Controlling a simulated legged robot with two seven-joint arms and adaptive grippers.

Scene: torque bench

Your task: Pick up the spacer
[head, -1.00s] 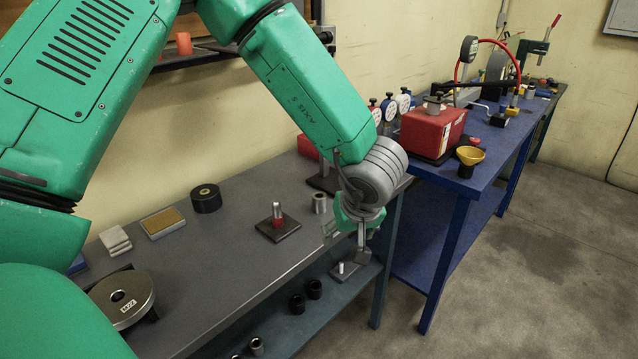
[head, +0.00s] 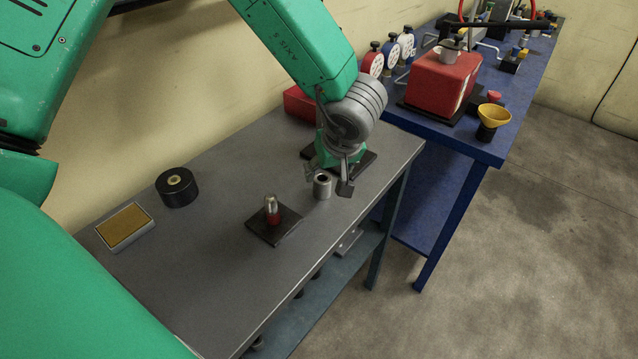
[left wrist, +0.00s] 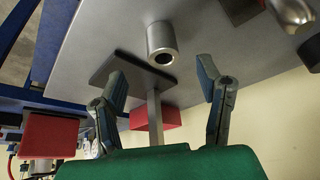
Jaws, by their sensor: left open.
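The spacer (head: 322,188) is a short grey metal sleeve with a bore, standing on the grey bench (head: 215,270) near its far right end. It also shows in the left wrist view (left wrist: 160,38), ahead of the fingers and roughly central between them. My left gripper (head: 328,179) is open and empty, close above and around the spacer in the head view. In the left wrist view its two fingers (left wrist: 162,80) are spread wide, with the spacer just beyond the tips. I cannot tell whether a finger touches it. My right gripper is not in view.
A dark-based stand (head: 366,160) is just behind the gripper; its post (left wrist: 155,120) shows between the fingers. A red-collared metal pin on a black plate (head: 285,228) stands left of the spacer. A black roll (head: 177,190) and a tan-topped block (head: 124,228) sit farther left.

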